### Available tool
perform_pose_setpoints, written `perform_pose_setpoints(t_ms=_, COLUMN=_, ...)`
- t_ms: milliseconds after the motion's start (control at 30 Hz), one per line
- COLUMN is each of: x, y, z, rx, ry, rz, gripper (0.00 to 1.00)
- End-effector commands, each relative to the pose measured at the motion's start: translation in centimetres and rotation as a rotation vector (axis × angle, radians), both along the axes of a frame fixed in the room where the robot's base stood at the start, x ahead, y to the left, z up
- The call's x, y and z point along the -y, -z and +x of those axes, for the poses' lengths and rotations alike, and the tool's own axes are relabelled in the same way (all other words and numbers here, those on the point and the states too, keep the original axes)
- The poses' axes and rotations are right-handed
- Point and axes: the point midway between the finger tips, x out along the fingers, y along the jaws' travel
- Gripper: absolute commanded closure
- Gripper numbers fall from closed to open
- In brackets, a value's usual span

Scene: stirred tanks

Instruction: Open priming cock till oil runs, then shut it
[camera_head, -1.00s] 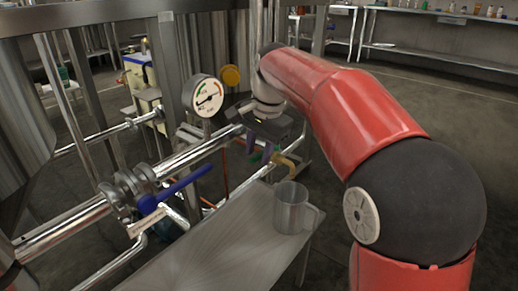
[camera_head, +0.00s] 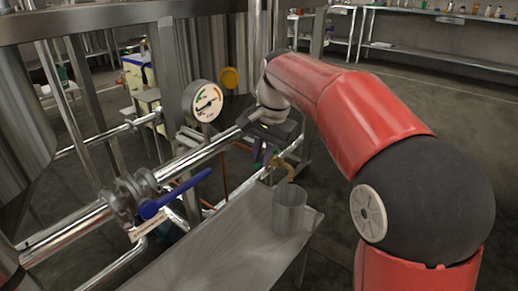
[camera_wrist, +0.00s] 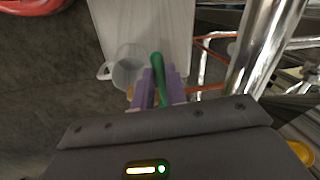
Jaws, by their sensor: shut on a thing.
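My gripper (camera_head: 265,154) has purple fingers and is shut on a green lever handle (camera_wrist: 156,72). In the wrist view the handle stands between the fingers (camera_wrist: 159,88) and sticks out beyond them. The brass spout (camera_head: 284,167) of the cock curves down just right of the fingers in the head view. I cannot tell whether oil is running from the spout; the cock body is largely hidden by my gripper.
A steel bench (camera_head: 215,255) holds the jug. A pipe with a blue lever (camera_head: 175,195) and a tag runs at the left. A round gauge (camera_head: 205,101) stands above the pipe, with a yellow knob (camera_head: 229,78) nearby. Open floor lies at right.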

Motion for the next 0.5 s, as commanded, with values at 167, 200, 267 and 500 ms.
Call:
perform_pose_setpoints(t_ms=167, x=1.1, y=-0.4, z=-0.3, rx=-0.002, ry=-0.152, rz=0.001, gripper=1.00)
perform_pose_setpoints(t_ms=200, x=1.4, y=-0.5, z=-0.4, rx=-0.002, ry=-0.191, rz=0.001, gripper=1.00)
perform_pose_setpoints(t_ms=267, x=1.8, y=-0.5, z=-0.4, rx=-0.002, ry=-0.247, rz=0.001, gripper=1.00)
perform_pose_setpoints(t_ms=500, x=3.2, y=-0.5, z=-0.5, rx=-0.003, ry=-0.475, rz=0.002, gripper=1.00)
